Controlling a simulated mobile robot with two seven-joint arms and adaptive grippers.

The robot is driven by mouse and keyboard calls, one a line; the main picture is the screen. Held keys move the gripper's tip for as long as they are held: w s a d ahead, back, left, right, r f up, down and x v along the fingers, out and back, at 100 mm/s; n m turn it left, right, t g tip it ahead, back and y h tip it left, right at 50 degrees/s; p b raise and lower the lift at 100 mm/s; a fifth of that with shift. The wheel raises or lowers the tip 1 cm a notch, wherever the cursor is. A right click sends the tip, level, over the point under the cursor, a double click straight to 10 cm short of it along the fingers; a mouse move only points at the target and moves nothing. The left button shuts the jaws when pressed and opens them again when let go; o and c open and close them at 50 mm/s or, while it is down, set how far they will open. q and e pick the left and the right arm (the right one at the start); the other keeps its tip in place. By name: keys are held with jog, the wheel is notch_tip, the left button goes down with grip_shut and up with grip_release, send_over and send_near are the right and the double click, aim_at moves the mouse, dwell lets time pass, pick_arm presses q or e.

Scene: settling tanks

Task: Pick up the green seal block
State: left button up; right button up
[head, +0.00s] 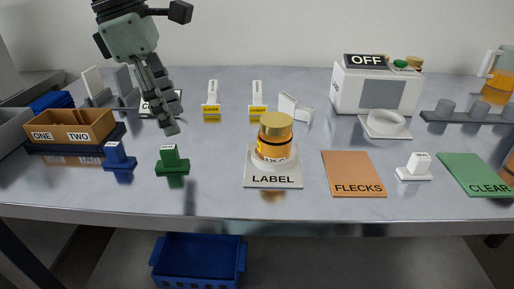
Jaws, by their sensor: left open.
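The green seal block (171,160) stands upright on the metal table at the front left, a dark green base with a narrower upright and a small label on top. My left gripper (172,118) hangs above and behind it in the picture, with its fingers pointing down. It is open and empty, apart from the block. My right gripper is not in view.
A blue block (117,157) stands left of the green one, near a brown two-part box (72,128). A jar (274,140) sits on the LABEL plate (273,182) to the right. A blue crate (198,262) is below the table's front edge.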

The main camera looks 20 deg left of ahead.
aim_at(168, 147)
pick_arm(q)
jog(key=shift+s+a+r+m+g+y, duration=0.1)
jog(key=shift+s+m+g+y, duration=0.2)
jog(key=shift+s+g+y, duration=0.5)
jog(key=shift+s+f+y, duration=0.2)
jog(key=shift+f+y, duration=0.15)
jog(key=shift+y, duration=0.05)
notch_tip(168, 147, down, 7)
jog(key=shift+a+f+p, duration=0.1)
jog(key=shift+a+p, duration=0.05)
jog(key=shift+p, duration=0.25)
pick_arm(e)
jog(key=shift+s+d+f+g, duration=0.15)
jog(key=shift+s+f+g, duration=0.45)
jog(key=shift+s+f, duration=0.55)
pick_arm(q)
jog(key=shift+c, duration=0.3)
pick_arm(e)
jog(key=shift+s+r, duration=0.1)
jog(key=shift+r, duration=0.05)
pick_arm(q)
grip_shut()
